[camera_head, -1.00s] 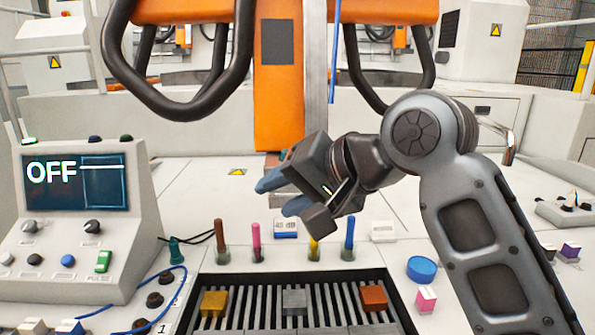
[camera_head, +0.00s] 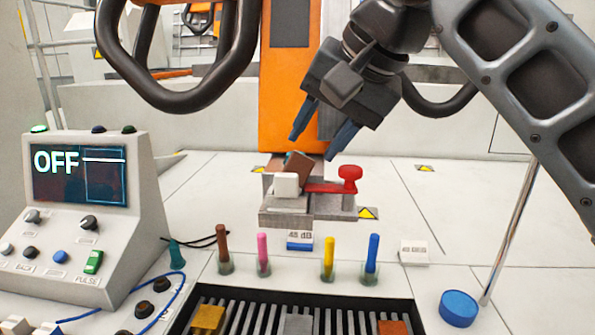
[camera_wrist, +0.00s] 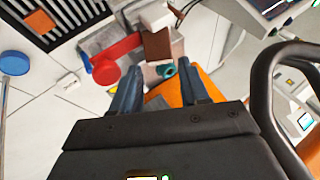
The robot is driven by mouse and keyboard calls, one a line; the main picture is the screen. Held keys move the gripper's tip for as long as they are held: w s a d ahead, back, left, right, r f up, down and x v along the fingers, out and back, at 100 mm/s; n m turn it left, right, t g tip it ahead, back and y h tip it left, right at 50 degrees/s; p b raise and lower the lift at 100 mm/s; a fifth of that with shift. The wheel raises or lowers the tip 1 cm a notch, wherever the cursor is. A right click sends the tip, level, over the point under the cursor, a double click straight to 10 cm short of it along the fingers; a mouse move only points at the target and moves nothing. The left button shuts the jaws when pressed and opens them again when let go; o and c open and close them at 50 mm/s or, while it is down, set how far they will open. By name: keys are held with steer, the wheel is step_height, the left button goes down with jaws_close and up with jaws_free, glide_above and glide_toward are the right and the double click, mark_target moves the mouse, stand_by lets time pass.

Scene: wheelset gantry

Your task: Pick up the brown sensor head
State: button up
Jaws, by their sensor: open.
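The brown sensor head (camera_head: 299,166) is a small brown block, tilted, on a grey metal fixture (camera_head: 285,212) at the foot of the orange column. A white block (camera_head: 286,185) and a red clamp handle (camera_head: 349,178) are beside it. In the wrist view the brown sensor head (camera_wrist: 157,45) lies ahead of the fingertips, near the middle line between them. My gripper (camera_head: 320,133) is open and empty, pointing down above the sensor head and apart from it. Its two blue-grey fingers also show in the wrist view (camera_wrist: 157,78).
Brown, pink, yellow and blue sticks (camera_head: 328,257) stand in small holders in front of the fixture. A slotted tray (camera_head: 256,302) with coloured blocks is nearer. A control box (camera_head: 90,210) reading OFF is at left. Black hoses (camera_head: 178,95) hang beside the orange column (camera_head: 290,100).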

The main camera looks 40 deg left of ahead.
mark_target(305, 156)
steer(key=x, duration=0.4)
steer(key=shift+c, duration=0.3)
steer(key=c, duration=0.5)
